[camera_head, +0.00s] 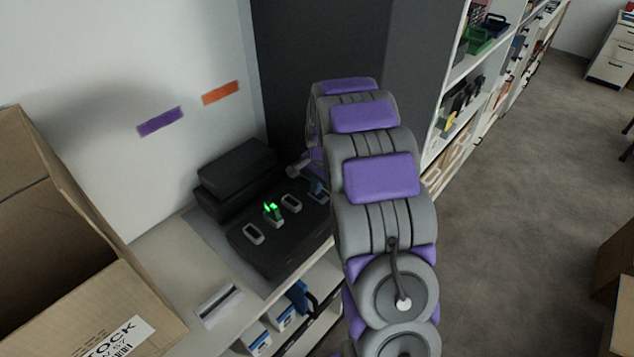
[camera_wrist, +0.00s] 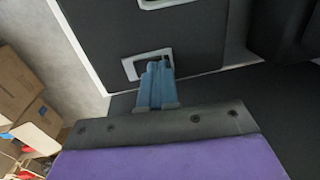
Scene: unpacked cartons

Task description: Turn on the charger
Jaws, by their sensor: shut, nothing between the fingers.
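The charger (camera_head: 270,258) is a black box with a row of pale-rimmed slots, on a white shelf top left of my arm. One slot holds a small device with green lights (camera_head: 273,213). In the wrist view the charger's dark top (camera_wrist: 190,40) shows two pale-rimmed slots. My gripper's blue-grey fingers (camera_wrist: 156,84) are shut and empty, with their tips overlapping the nearer slot (camera_wrist: 130,69). I cannot tell whether they touch it. In the head view the blue fingers (camera_head: 318,189) are at the charger's right end, partly hidden by my arm.
Black cases (camera_head: 236,180) stand behind the charger against the wall. An open carton (camera_head: 90,280) is at the left. Below are shelves with blue and white items (camera_head: 285,315). A dark panel (camera_head: 330,50) stands behind my arm.

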